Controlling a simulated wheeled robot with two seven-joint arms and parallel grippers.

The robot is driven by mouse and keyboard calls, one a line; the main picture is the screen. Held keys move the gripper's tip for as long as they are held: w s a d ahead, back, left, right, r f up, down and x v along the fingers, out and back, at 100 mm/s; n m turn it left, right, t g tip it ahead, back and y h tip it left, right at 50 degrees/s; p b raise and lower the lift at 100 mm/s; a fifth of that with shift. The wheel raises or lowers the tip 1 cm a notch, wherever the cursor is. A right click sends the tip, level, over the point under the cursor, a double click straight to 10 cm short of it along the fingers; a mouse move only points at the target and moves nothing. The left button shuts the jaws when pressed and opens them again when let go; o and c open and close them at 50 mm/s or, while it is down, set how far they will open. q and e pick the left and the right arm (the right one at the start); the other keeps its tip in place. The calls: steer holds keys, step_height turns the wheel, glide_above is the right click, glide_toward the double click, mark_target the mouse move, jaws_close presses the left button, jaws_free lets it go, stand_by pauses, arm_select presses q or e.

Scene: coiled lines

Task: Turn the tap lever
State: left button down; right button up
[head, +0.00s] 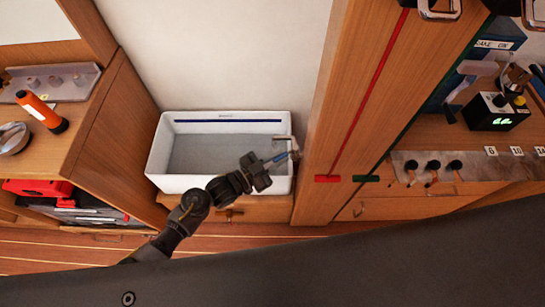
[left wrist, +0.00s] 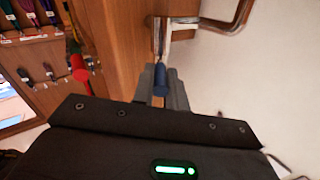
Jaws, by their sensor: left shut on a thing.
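The tap (head: 285,139) is at the right side of the white sink (head: 160,150) in the head view. Its pale metal pipe (left wrist: 236,20) shows at the top of the left wrist view. The lever ends in a blue grip (left wrist: 161,78), which sits between the grey fingers of my left gripper (left wrist: 160,88). In the head view my left gripper (head: 281,158) reaches over the sink from the lower left and is shut on the lever. The fingers partly hide the lever there. My right gripper is not in view.
A wooden post (head: 345,110) with red and green lines stands close to the right of the tap. A shelf (head: 90,115) with an orange flashlight (head: 41,111) is at the left. A metal rail (head: 440,172) and a black device (head: 495,112) are at the right.

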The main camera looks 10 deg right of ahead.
arm_select(q)
steer(key=shift+s, duration=0.1)
steer(key=c, duration=1.4)
jaws_free()
steer(key=b+v, duration=0.1)
steer(key=v, duration=0.9)
steer(key=shift+a+b, duration=0.3)
steer(key=shift+a, duration=0.05)
steer(key=shift+s, duration=0.1)
